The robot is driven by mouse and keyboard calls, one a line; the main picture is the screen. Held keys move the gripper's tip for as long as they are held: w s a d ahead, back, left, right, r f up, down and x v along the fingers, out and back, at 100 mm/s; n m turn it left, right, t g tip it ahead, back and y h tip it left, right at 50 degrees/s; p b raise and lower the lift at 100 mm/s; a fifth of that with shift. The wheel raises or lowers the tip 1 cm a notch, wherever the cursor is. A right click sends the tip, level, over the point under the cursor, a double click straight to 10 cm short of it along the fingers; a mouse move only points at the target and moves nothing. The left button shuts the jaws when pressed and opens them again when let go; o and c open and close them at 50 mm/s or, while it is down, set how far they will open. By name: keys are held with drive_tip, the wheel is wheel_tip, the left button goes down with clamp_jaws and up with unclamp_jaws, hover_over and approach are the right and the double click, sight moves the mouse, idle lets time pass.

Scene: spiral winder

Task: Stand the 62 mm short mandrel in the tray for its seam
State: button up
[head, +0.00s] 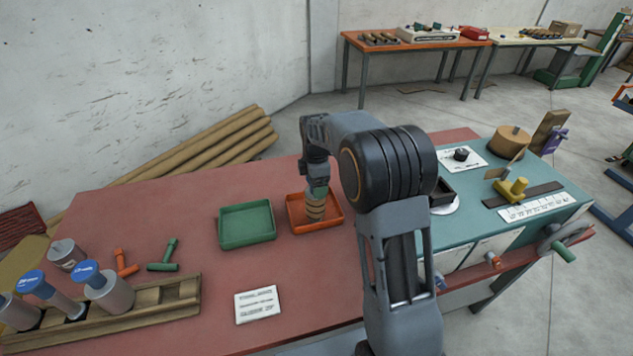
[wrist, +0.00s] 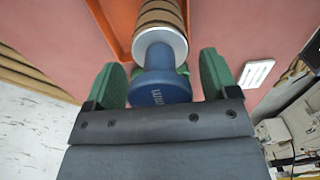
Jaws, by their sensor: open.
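The mandrel (head: 315,210) has a brown spiral-wound body. It stands, seemingly upright, in the orange tray (head: 294,226). In the wrist view its blue knob (wrist: 160,88) and pale collar lie between my fingers, with brown windings (wrist: 160,14) beyond. My gripper (head: 318,192) is over the orange tray, at the mandrel's top. In the wrist view the green fingers of my gripper (wrist: 162,80) are open, with a gap on each side of the knob. A green tray (head: 246,241) is empty, left of the orange one. I cannot read the mandrel's size.
A wooden rack (head: 150,300) at the front left holds blue-topped grey cylinders. An orange peg (head: 124,263) and a green peg (head: 164,256) lie behind it. A white card (head: 257,304) lies in front of the trays. The teal winder bench (head: 480,215) is at right.

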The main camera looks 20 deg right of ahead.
wheel_tip(320, 180, up, 12)
drive_tip(key=shift+f, duration=0.1)
drive_tip(key=s+f+m+t, duration=0.1)
drive_tip(key=s+m+t, duration=0.1)
drive_tip(key=s+m, duration=0.7)
drive_tip(key=s+f+m+t, duration=0.2)
drive_tip(key=s+m, duration=0.7)
drive_tip(key=s, duration=0.6)
drive_tip(key=shift+f, duration=0.3)
